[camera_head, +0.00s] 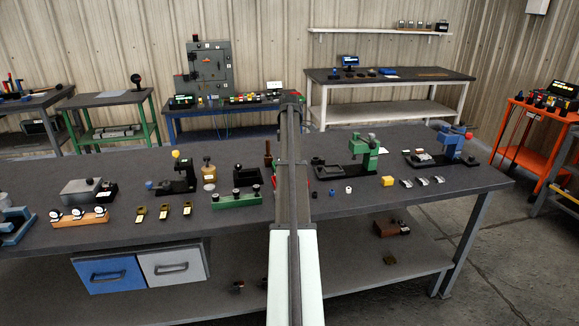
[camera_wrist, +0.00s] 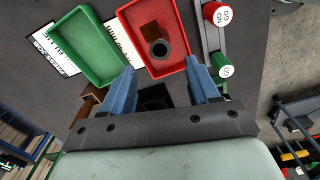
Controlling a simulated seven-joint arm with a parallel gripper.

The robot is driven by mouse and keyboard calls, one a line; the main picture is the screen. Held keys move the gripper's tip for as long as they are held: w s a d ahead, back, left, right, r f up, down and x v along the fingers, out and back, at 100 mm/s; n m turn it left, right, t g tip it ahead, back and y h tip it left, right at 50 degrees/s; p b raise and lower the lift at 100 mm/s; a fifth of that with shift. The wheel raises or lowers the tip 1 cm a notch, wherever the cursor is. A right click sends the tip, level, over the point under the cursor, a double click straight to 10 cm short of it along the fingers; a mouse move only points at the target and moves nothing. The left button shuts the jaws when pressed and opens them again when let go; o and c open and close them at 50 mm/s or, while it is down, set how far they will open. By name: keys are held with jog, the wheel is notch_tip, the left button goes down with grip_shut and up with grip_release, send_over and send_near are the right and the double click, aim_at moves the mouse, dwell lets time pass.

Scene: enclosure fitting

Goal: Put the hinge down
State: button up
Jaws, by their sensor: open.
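My gripper (camera_wrist: 162,74) shows its two blue fingers wide apart in the wrist view, with nothing seen held between them. The fingertips are at the near edge of a red tray (camera_wrist: 181,66). In that tray lie a brown block (camera_wrist: 149,32) and a dark ring-shaped piece (camera_wrist: 160,48). I cannot tell whether either is the hinge. An empty-looking green tray (camera_wrist: 88,47) is left of the red one. In the head view, several small brass pieces (camera_head: 164,211) lie on the bench; they may be hinges. My arm hides the gripper there.
The long grey bench (camera_head: 345,208) carries a green press-like fixture (camera_head: 365,152), a blue one (camera_head: 452,143), a green block rack (camera_head: 236,201) and a yellow cube (camera_head: 387,181). Beside the red tray are a red button (camera_wrist: 216,14) and a green button (camera_wrist: 221,65). A printed sheet (camera_wrist: 56,57) lies by the green tray.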

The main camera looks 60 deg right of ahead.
notch_tip(320, 180, up, 4)
jog(key=shift+r, duration=0.1)
dwell(0.7)
